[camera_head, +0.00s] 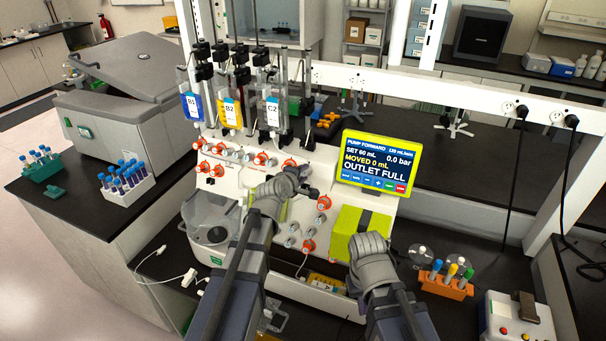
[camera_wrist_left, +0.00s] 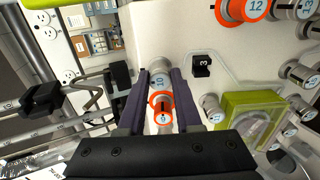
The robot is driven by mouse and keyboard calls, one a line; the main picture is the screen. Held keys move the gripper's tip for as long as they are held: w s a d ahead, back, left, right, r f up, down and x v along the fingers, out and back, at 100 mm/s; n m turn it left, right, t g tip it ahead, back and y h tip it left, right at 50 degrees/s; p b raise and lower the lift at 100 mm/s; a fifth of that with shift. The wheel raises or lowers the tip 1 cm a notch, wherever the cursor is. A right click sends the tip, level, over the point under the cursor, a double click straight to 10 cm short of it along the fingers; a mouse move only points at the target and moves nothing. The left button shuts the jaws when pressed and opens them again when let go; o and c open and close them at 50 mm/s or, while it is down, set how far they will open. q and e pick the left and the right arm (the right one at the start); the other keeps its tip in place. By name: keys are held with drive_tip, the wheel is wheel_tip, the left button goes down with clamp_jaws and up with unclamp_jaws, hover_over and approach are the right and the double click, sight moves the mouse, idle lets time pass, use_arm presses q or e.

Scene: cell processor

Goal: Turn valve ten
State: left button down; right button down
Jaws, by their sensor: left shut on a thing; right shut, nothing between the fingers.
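Valve ten (camera_wrist_left: 160,80) is a grey knob marked 10 on the pale machine front, with an orange part sticking out toward the camera in the left wrist view. My left gripper (camera_wrist_left: 158,92) has its two dark fingers on either side of the knob, shut on it. In the head view my left gripper (camera_head: 306,188) is at the machine front, and its hand hides the valve. My right gripper (camera_head: 367,240) is in front of the yellow-green box; its fingers are hard to make out there, and I see nothing held.
The screen (camera_head: 375,163) reads PUMP FORWARD, SET 60 mL, MOVED 0 mL, 0.0 bar, OUTLET FULL. Valve 12 (camera_wrist_left: 255,8) and several other knobs are close by. A black tag marked 3 (camera_wrist_left: 203,65) is near valve ten. An orange tube rack (camera_head: 445,285) stands at right.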

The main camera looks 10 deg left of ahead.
use_arm(q)
drive_tip(key=c, duration=0.6)
unclamp_jaws()
drive_tip(key=shift+s, duration=0.1)
drive_tip(key=p+v, duration=0.3)
drive_tip(key=v, duration=0.4)
drive_tip(key=shift+s, duration=0.35)
drive_tip(key=shift+a+r, duration=0.1)
drive_tip(key=shift+r, duration=0.05)
